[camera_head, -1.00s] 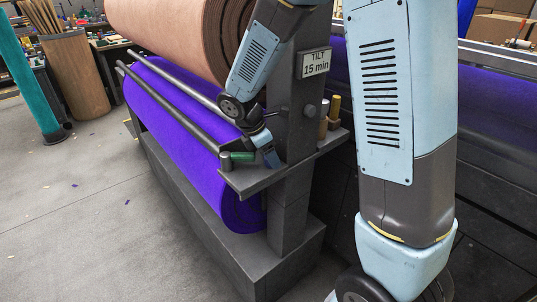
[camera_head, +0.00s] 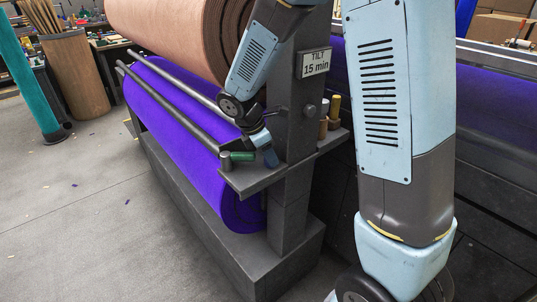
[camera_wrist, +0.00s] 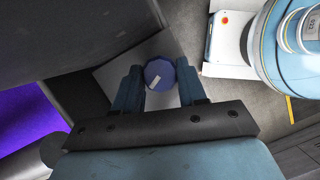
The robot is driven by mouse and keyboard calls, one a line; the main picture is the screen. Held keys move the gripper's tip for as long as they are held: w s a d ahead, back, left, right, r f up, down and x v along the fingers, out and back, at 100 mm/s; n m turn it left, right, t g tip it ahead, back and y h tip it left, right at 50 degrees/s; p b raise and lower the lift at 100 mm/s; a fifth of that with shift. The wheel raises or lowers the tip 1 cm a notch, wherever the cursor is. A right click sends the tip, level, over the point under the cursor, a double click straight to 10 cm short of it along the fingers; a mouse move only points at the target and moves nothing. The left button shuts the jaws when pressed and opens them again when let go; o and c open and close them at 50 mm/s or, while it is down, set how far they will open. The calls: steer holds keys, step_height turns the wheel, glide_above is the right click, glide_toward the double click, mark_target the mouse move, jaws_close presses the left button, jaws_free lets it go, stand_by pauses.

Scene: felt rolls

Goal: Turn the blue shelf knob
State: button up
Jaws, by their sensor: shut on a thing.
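The blue knob (camera_wrist: 160,74) shows in the wrist view as a round, faceted cap with a pale mark slanting towards its lower left. My gripper (camera_wrist: 160,88) is shut on it, with one blue finger at each side. In the head view my gripper (camera_head: 268,155) is low at the post, just above the small dark shelf (camera_head: 250,181). The knob cannot be told apart from the fingers there.
A green-gripped handle (camera_head: 240,156) sits close left of my gripper. A purple felt roll (camera_head: 175,115) lies behind, below a tan roll (camera_head: 165,30). Small bottles (camera_head: 334,107) stand right of the post.

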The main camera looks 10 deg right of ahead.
steer(key=m+g, duration=0.1)
steer(key=m, duration=0.3)
steer(key=shift+w+g, duration=0.2)
steer(key=shift+g, duration=0.2)
steer(key=shift+w+m+g+y, duration=0.1)
steer(key=shift+m+g+y, duration=0.4)
steer(key=shift+m, duration=1.9)
steer(key=shift+g, duration=0.3)
steer(key=o, duration=1.1)
steer(key=shift+c, duration=0.2)
steer(key=shift+r, duration=0.15)
